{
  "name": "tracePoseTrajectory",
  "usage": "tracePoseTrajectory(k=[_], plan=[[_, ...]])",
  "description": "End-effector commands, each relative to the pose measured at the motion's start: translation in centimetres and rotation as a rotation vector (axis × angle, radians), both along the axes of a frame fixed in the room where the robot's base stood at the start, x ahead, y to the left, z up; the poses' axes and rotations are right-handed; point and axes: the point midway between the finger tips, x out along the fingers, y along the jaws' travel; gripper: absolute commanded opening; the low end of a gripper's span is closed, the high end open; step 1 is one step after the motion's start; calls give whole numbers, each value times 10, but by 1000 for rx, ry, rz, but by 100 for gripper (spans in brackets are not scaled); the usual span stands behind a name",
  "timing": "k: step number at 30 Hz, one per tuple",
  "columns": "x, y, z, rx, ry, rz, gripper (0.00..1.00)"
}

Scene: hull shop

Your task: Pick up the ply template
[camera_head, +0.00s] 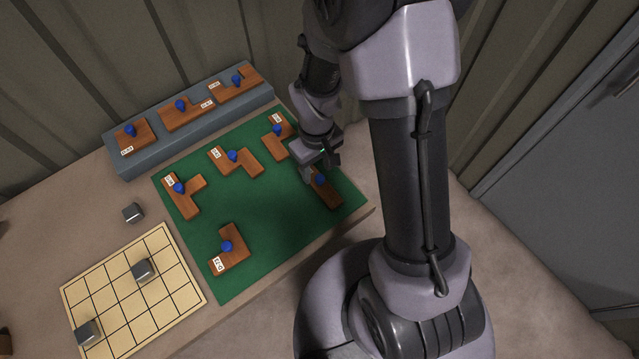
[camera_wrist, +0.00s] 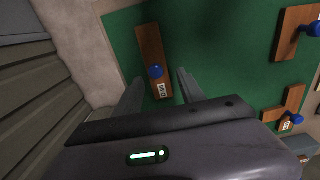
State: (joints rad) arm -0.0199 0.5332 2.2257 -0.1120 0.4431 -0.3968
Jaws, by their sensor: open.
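Several brown ply templates with blue knobs and white labels lie on a green mat (camera_head: 270,225). One straight, bar-shaped template (camera_head: 328,193) lies near the mat's right corner. My gripper (camera_head: 319,172) is right at this bar, partly covering it. In the wrist view the bar template (camera_wrist: 151,50) stands out beyond the fingers, with its blue knob and label near the fingertips. My gripper (camera_wrist: 158,80) is open, one finger on each side of the bar's labelled end. Whether the fingers touch the bar I cannot tell.
An L-shaped template (camera_head: 279,147) lies close to my gripper. A grey raised shelf (camera_head: 190,135) at the back holds more templates. A gridded board (camera_head: 105,300) with grey blocks (camera_head: 143,270) is at front left. A corrugated wall (camera_head: 100,60) stands behind the table.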

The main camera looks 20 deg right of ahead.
Motion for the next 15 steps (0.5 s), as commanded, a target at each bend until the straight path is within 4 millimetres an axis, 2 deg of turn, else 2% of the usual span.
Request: tracePoseTrajectory(k=[8, 14, 15], plan=[[-2, -8, -49, -1, 2, 0, 47], [-2, -8, -50, -1, 0, 0, 47], [-2, -8, -50, 0, 0, -1, 43]])
